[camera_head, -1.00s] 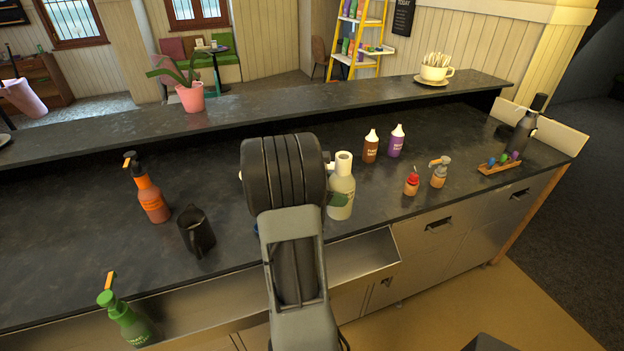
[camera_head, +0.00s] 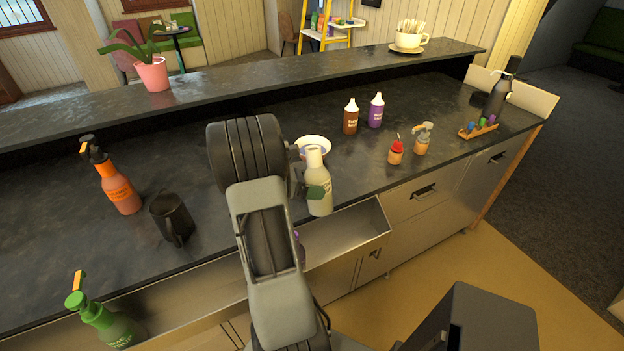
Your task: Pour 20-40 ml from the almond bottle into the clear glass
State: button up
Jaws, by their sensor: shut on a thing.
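A pale, cream-coloured bottle (camera_head: 319,203) with a white neck and a green patch stands upright in my gripper (camera_head: 306,185), near the front edge of the dark counter. I take it for the almond bottle, but its label is too small to read. My gripper is shut on it from the left, and my dark wrist and grey arm hide part of the jaws. I cannot tell whether its base touches the counter. I cannot make out a clear glass; my arm hides part of the counter.
A white bowl (camera_head: 313,142) is just behind the bottle. A dark mug (camera_head: 172,220) and orange pump bottle (camera_head: 120,188) stand left. A steel trough (camera_head: 345,238) runs along the front.

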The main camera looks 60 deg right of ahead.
jog(key=f+n+g, duration=0.1)
jog(key=s+a+f+n+g, duration=0.1)
jog(key=n, duration=0.1)
jog(key=shift+s, duration=0.15)
jog(key=n+g, duration=0.2)
jog(key=n, duration=0.1)
jog(key=shift+s+a+n, duration=0.2)
jog(key=shift+s+n, duration=0.1)
jog(key=shift+r+n+h+p, duration=0.3)
jog(key=shift+r+p, duration=0.45)
jog(key=shift+p, duration=0.25)
jog(key=r+n+g+p, duration=0.1)
jog(key=p, duration=0.2)
jog(key=shift+w+d+n, duration=0.1)
jog(key=shift+n, duration=0.2)
jog(key=shift+f, duration=0.15)
jog(key=shift+n, duration=0.3)
jog(key=shift+w+p, duration=0.15)
jog(key=shift+p, duration=0.3)
jog(key=shift+r+n+h, duration=0.4)
jog(key=shift+r+n, duration=0.1)
jog(key=shift+n, duration=0.1)
